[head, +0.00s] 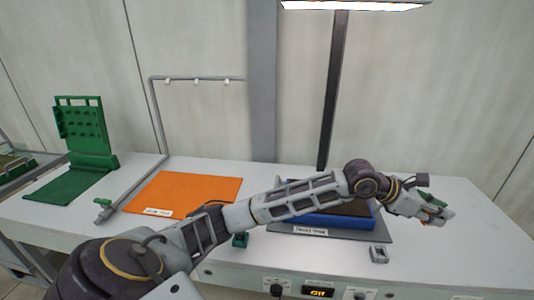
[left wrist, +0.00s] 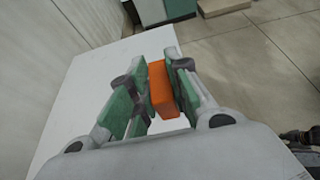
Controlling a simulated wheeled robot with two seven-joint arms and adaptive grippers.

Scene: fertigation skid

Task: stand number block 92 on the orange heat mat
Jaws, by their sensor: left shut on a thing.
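The orange heat mat (head: 195,190) lies flat on the white bench, left of centre, with a small label on its front edge. Its visible surface is bare. My left arm reaches across the bench to the right. My left gripper (head: 437,213) is at the bench's right end, far from the mat. In the left wrist view, the gripper (left wrist: 162,95) is shut on an orange block (left wrist: 158,90), held between its green finger pads. No number on the block is readable. My right gripper does not show.
A blue tray (head: 318,221) on a grey mat (head: 300,231) stands behind my forearm. A small green piece (head: 240,240) and a grey piece (head: 379,254) are near the front edge. A pipe frame (head: 158,120), green mat (head: 70,186) and green rack (head: 84,128) are left.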

